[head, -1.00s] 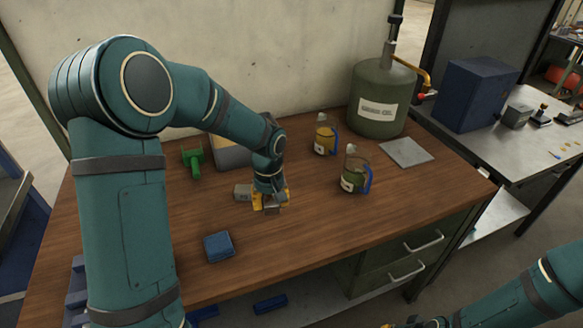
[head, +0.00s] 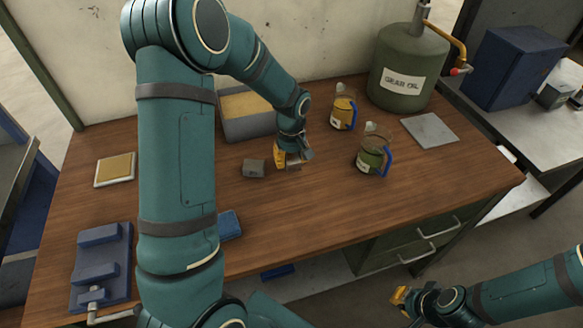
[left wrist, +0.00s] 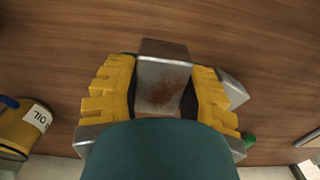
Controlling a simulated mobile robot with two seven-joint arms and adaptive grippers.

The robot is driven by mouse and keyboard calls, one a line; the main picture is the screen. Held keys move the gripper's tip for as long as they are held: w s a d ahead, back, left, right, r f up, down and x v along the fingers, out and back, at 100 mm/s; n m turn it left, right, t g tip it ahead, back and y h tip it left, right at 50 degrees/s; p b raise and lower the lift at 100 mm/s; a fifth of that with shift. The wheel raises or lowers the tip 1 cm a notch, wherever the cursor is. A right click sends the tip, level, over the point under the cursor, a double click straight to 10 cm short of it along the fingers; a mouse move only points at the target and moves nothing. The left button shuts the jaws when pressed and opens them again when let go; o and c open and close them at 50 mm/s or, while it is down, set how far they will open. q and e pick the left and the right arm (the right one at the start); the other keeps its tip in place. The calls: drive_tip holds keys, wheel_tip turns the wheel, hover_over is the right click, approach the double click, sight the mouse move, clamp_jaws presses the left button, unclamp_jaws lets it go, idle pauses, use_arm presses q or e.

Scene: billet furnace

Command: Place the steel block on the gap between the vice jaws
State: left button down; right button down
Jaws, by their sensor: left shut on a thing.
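My left gripper (head: 293,163) is shut on a grey steel block, above the middle of the wooden bench. In the left wrist view the held block (left wrist: 163,75) has a rusty patch and sits between the yellow fingers. A second grey block (head: 254,168) lies on the bench just left of the gripper; it seems to show beside the right finger in the left wrist view (left wrist: 233,90). The blue vice (head: 102,258) lies at the bench's left front, with two raised jaws, a gap between them and a crank handle. My right gripper (head: 400,297) is low at the right; its fingers are unclear.
A grey tray (head: 243,126) with tan filling stands behind the loose block. Two oil jugs (head: 343,113) (head: 371,155), a gear oil drum (head: 403,75) and a grey plate (head: 430,131) are at right. A yellow-topped pad (head: 115,169) lies left; a blue block (head: 230,225) is partly hidden.

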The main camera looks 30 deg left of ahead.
sight(291, 169)
use_arm(q)
drive_tip(key=shift+f, duration=2.05)
drive_tip(key=shift+f+b, duration=0.1)
drive_tip(key=shift+b, duration=0.2)
drive_tip(key=shift+f, duration=0.1)
drive_tip(key=c, duration=0.6)
unclamp_jaws()
